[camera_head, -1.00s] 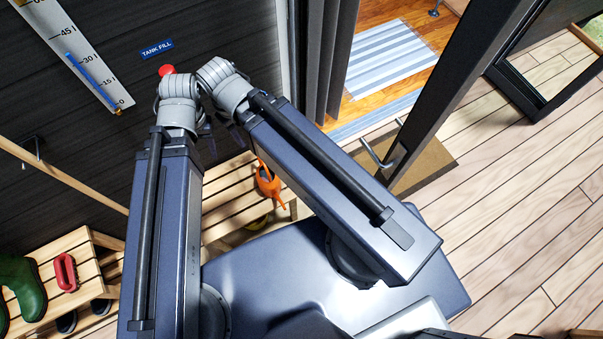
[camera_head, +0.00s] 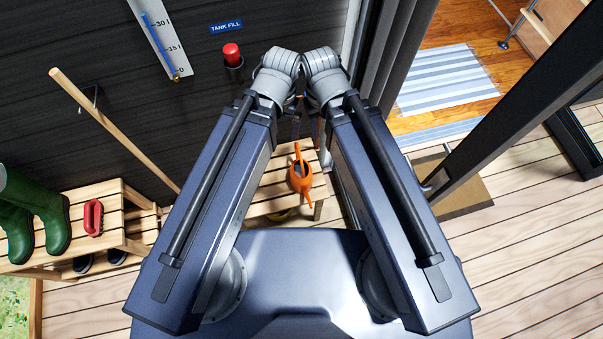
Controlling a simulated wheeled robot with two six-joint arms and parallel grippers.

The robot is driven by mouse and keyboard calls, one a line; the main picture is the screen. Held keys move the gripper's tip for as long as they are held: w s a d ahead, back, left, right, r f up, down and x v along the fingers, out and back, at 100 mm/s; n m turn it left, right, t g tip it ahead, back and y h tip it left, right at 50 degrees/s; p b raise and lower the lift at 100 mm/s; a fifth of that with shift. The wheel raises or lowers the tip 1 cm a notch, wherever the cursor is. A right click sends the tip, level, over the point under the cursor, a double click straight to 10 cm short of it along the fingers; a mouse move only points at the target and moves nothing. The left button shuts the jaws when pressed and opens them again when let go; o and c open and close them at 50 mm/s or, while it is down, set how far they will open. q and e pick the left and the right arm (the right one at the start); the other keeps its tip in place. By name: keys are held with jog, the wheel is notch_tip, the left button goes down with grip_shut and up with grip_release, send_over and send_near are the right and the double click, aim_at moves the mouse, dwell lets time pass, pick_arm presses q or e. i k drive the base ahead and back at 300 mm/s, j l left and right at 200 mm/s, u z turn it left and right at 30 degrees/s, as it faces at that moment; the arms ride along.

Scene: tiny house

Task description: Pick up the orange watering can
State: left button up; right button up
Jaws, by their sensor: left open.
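The orange watering can (camera_head: 302,182) stands on the slatted wooden bench (camera_head: 268,190), in the gap between my two arms in the head view. Its spout points toward me and its handle is on the far side. My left gripper (camera_head: 297,127) is mostly hidden behind its own wrist. It is open and empty, just beyond the can in the picture and apart from it as far as I can see. My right gripper (camera_head: 317,128) is a small dark shape beside it, too hidden to tell its jaws.
Green boots (camera_head: 42,215) and a red brush (camera_head: 93,217) are on a slatted rack at left. A wooden pole (camera_head: 112,128) leans on the dark wall. A red cap (camera_head: 232,55) sits below the tank sign. A dark door frame (camera_head: 490,115) stands at right, with open decking nearby.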

aim_at(303, 178)
jog(key=j+u, duration=0.35)
jog(key=j, duration=1)
jog(key=k, duration=0.05)
